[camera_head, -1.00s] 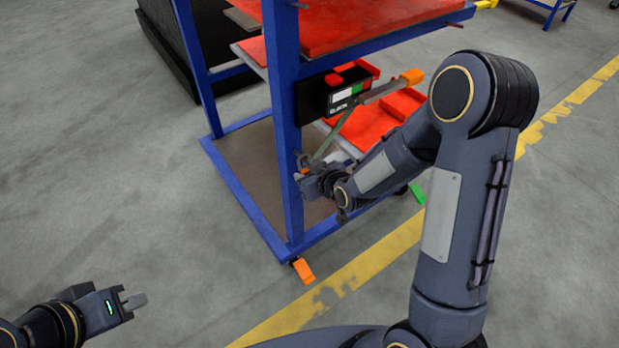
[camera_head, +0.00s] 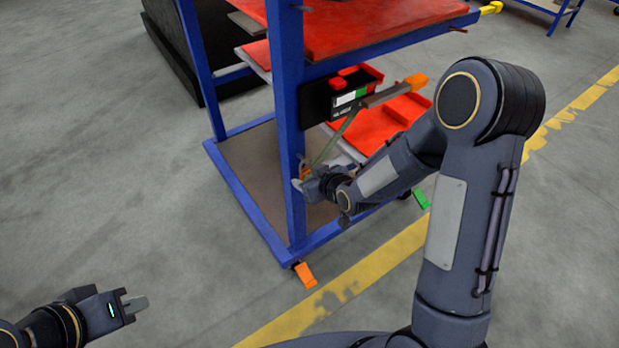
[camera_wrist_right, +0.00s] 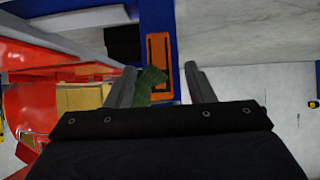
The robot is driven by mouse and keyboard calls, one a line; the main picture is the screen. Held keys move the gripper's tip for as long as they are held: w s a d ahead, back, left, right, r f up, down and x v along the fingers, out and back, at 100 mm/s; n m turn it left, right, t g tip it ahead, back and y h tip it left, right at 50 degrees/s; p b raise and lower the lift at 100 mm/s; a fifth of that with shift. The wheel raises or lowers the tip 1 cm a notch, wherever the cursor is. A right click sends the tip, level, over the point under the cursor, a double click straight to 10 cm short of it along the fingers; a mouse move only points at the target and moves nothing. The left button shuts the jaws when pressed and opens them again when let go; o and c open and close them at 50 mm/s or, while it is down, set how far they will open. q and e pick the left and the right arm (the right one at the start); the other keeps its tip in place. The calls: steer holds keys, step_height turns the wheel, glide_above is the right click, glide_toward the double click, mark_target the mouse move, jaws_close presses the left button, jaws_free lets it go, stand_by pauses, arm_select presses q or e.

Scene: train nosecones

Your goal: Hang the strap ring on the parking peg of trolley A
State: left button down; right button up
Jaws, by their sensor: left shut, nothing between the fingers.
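The blue-framed trolley (camera_head: 291,130) stands in the middle of the head view. A green strap (camera_head: 335,138) runs down from a bar with an orange end (camera_head: 414,82) towards the trolley's front post. An orange rectangular ring (camera_wrist_right: 158,62) shows in the right wrist view, in front of the blue post, with the strap (camera_wrist_right: 150,84) at its lower part. My right gripper (camera_wrist_right: 160,82) is open. Its fingers stand on either side of the strap, which is close to the left finger. My left gripper (camera_head: 137,303) is shut and empty, low at the left.
A black box with a label (camera_head: 345,100) is fixed to the trolley beside the post. Red shelves (camera_head: 385,30) lie above and behind. An orange foot pedal (camera_head: 305,275) and a green one (camera_head: 420,198) stick out at floor level. The floor at the left is clear.

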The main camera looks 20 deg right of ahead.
steer(key=v, duration=0.8)
steer(key=shift+p, duration=0.45)
steer(key=s+d+r+m+g+h, duration=0.1)
steer(key=s+d+r+m+g, duration=0.1)
steer(key=s+d+r+m, duration=0.45)
steer(key=s+a+r+g+y, duration=0.1)
steer(key=s+r, duration=0.1)
steer(key=s, duration=0.6)
steer(key=s+a+r+g, duration=0.1)
steer(key=s+r+g, duration=0.1)
steer(key=s, duration=0.6)
step_height(320, 180, up, 17)
steer(key=p, duration=1.6)
steer(key=shift+a+f+n, duration=0.2)
steer(key=shift+a+n, duration=0.05)
steer(key=shift+n, duration=0.2)
